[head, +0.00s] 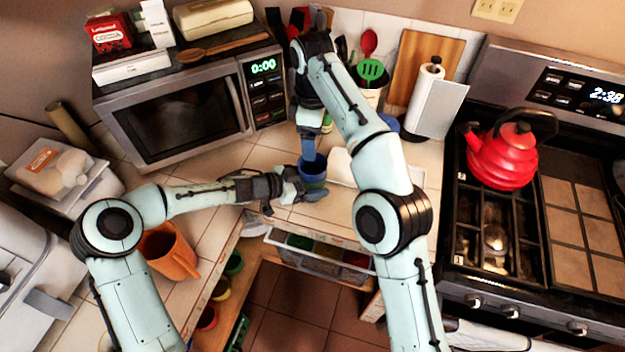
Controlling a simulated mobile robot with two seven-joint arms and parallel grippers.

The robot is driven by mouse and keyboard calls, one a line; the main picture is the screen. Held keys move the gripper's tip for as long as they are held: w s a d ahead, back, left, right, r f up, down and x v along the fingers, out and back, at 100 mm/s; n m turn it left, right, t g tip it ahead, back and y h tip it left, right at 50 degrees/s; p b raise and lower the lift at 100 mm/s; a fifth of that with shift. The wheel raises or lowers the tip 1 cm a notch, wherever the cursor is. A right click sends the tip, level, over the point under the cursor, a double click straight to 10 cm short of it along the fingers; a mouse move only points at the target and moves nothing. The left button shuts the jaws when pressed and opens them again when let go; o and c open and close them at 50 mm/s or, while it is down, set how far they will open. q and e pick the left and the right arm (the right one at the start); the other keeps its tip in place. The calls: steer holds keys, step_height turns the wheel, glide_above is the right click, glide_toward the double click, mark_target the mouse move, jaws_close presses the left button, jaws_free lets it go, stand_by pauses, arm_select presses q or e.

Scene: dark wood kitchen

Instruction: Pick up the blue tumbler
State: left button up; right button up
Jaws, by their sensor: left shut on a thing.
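The blue tumbler (314,168) is near the middle of the head view, by the front edge of the tiled counter. Its open rim faces up. My left gripper (302,186) comes in from the left and is shut on the tumbler, with dark fingers around its lower part. I cannot tell whether the tumbler touches the counter. My right arm reaches up past the tumbler and bends down behind it. Its end (308,132) is just above the tumbler, and its fingers are too small and hidden to read.
A microwave (185,125) stands at the back left. An orange mug (168,250) is near my left forearm. A paper towel roll (432,100) and a utensil holder (372,92) stand behind. A red kettle (502,155) sits on the stove. An open drawer (320,258) lies below the counter edge.

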mark_target(314, 163)
steer(key=shift+o, duration=1.4)
steer(key=shift+m, duration=0.4)
steer(key=d+r+m+y, duration=0.1)
steer(key=d+m+y, duration=0.1)
steer(key=m, duration=1.5)
steer(key=d+r+m+y, duration=0.1)
steer(key=d+m, duration=0.1)
steer(key=m, duration=1.5)
steer(key=x, duration=1.1)
steer(key=shift+a+f, duration=0.35)
steer(key=shift+a, duration=0.05)
